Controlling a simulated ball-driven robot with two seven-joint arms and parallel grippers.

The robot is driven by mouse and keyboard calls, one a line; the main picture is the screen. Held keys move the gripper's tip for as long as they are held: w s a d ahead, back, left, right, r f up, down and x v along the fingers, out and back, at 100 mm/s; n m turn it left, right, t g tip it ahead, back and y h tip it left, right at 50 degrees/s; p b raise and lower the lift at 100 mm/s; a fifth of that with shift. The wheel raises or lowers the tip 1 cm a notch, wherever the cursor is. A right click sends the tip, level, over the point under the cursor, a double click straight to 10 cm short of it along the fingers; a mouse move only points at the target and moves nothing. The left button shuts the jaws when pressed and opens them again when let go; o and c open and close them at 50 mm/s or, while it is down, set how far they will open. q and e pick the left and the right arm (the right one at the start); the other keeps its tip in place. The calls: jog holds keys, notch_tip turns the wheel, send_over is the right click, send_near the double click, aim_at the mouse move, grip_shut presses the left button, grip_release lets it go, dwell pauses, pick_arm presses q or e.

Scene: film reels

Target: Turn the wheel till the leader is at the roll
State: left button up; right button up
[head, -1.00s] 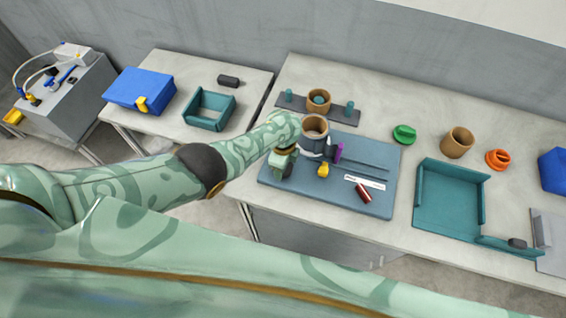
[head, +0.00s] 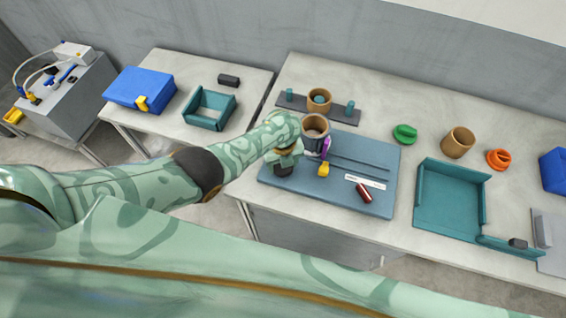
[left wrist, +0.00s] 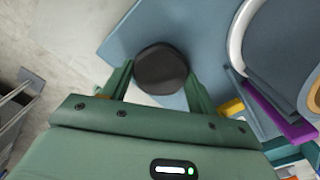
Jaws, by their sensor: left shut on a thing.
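My left gripper (head: 285,160) is at the left side of the blue-grey board (head: 345,203). Its fingers (left wrist: 160,85) are shut on a black, many-sided knob, the wheel (left wrist: 160,66); the wheel also shows just below the gripper in the head view (head: 283,171). The dark roll with a tan core (head: 315,133) stands on the board right of the gripper. A purple piece, seemingly the leader (head: 326,147), is close against the roll's right side; I cannot tell whether they touch. It shows beside the roll in the left wrist view (left wrist: 280,112). My right gripper is not in view.
The board also bears a yellow block (head: 323,170), a white strip (head: 365,182) and a dark red cylinder (head: 364,193). Behind is a dark bar with a tan ring (head: 319,99). A teal tray (head: 450,211), green piece (head: 405,134) and tan cylinder (head: 458,142) are to the right.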

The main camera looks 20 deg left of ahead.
pick_arm(q)
jog(key=shift+d+r+m, duration=0.1)
jog(key=shift+m, duration=0.7)
jog(key=o, duration=1)
jog(key=shift+c, duration=0.2)
notch_tip(320, 180, up, 16)
jog(key=p, duration=0.8)
jog(key=shift+r, duration=0.15)
jog(key=shift+s, duration=0.1)
